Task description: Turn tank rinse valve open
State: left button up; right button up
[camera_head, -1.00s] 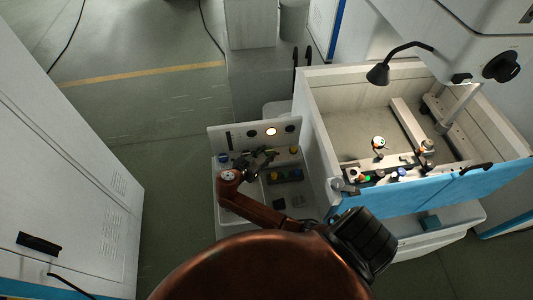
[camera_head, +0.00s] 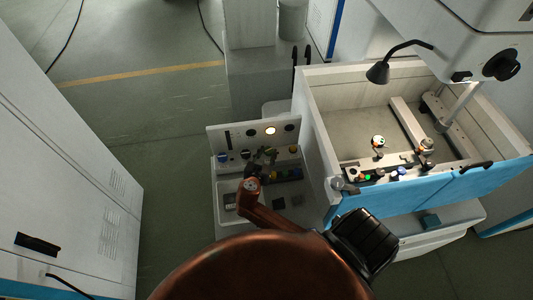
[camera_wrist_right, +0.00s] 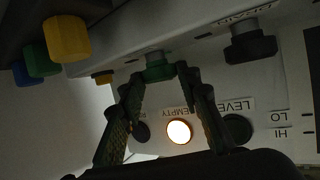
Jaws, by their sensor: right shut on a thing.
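My right gripper (camera_head: 264,157) is at the small white control station, low in front of its upright panel (camera_head: 233,138). In the right wrist view its two fingers (camera_wrist_right: 164,74) are closed on a green knob or handle (camera_wrist_right: 157,73) on a short grey stem. I take this to be the valve, though no label for it is readable. The fingertips hide part of it, and the gripper hides most of it in the head view. How far it is turned cannot be told. My left gripper is not in view.
Near the grip are a dark knob (camera_wrist_right: 250,46) and a yellow knob (camera_wrist_right: 66,38). The panel carries a lit lamp (camera_head: 270,131) marked EMPTY. A blue knob (camera_head: 222,158) is at the panel's left. The large open tank (camera_head: 318,145) stands to the right; floor is clear to the left.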

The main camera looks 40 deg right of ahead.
jog(key=shift+s+d+f+n+t+y, duration=0.1)
jog(key=shift+s+d+n+t+y, duration=0.05)
jog(key=shift+n+t+y, duration=0.25)
jog(key=shift+s+d+n+t+y, duration=0.15)
jog(key=shift+n+t+y, duration=0.15)
jog(key=shift+n+y, duration=0.15)
jog(key=shift+s+d+n+t+y, duration=0.1)
jog(key=shift+n+t+y, duration=0.65)
jog(key=shift+n, duration=0.2)
jog(key=n+y, duration=0.1)
jog(key=n+t+y+p, duration=0.1)
jog(key=n, duration=0.1)
jog(key=shift+s+d+t+y, duration=0.1)
jog(key=shift+d+t+y, duration=0.15)
jog(key=shift+y, duration=0.15)
jog(key=shift+n+y+p, duration=0.4)
jog(key=shift+n+y, duration=0.1)
jog(key=shift+y, duration=0.2)
jog(key=shift+n+t+y, duration=0.3)
jog(key=o, duration=1.2)
jog(key=shift+c, duration=0.2)
